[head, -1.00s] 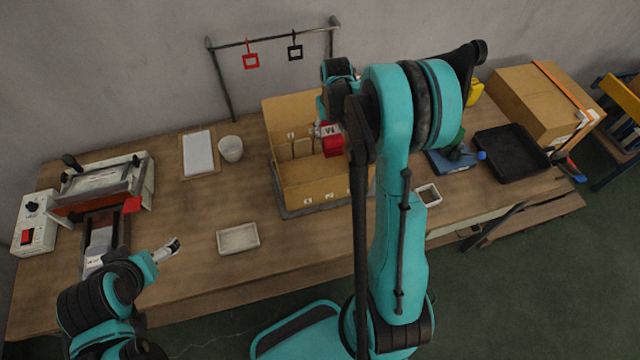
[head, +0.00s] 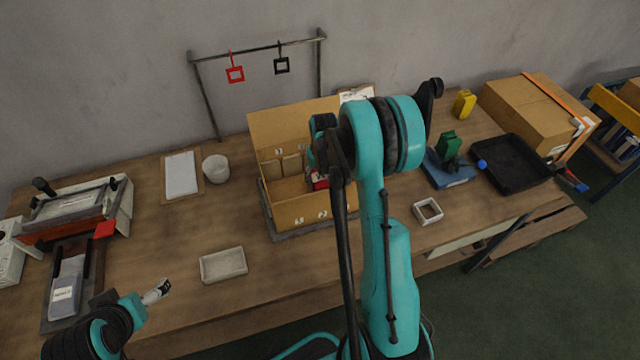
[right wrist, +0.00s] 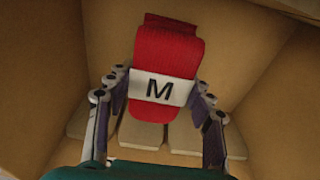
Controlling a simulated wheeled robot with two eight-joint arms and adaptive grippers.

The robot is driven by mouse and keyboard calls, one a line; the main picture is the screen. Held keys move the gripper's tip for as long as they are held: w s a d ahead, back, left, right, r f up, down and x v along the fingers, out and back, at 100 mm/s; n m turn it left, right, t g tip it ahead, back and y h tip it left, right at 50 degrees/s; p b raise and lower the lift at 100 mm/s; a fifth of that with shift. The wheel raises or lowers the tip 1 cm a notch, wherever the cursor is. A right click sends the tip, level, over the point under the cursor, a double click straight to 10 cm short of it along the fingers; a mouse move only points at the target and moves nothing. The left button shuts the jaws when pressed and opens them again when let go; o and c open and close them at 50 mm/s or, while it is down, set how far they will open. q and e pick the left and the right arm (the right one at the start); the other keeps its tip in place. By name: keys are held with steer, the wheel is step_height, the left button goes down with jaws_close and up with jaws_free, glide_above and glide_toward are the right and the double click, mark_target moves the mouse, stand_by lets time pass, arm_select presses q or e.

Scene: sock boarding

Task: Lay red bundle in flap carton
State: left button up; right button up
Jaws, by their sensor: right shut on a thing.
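The red bundle (head: 319,181) with a white band marked M is in my right gripper (right wrist: 158,88), inside the flap carton (head: 296,214). In the right wrist view the red bundle (right wrist: 167,50) sits between the two fingers, with cardboard walls around it. I cannot tell whether it touches the carton floor. The carton's back flap stands up, and dividers with small labels show inside. My right arm hides the carton's right part in the head view. My left gripper (head: 157,291) is over the table's front left, away from the carton; its finger gap is unclear.
A shallow pale tray (head: 223,265) lies in front. A small square dish (head: 428,211), black tray (head: 511,163) and strapped box (head: 535,108) are to the right. A rail with hanging tags stands behind.

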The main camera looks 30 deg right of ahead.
step_height(320, 180, down, 3)
steer(key=shift+w+r, duration=0.1)
steer(key=shift+r, duration=0.1)
steer(key=shift+f+b, duration=0.1)
steer(key=shift+b, duration=0.25)
steer(key=o, duration=1.4)
steer(key=shift+c, duration=0.2)
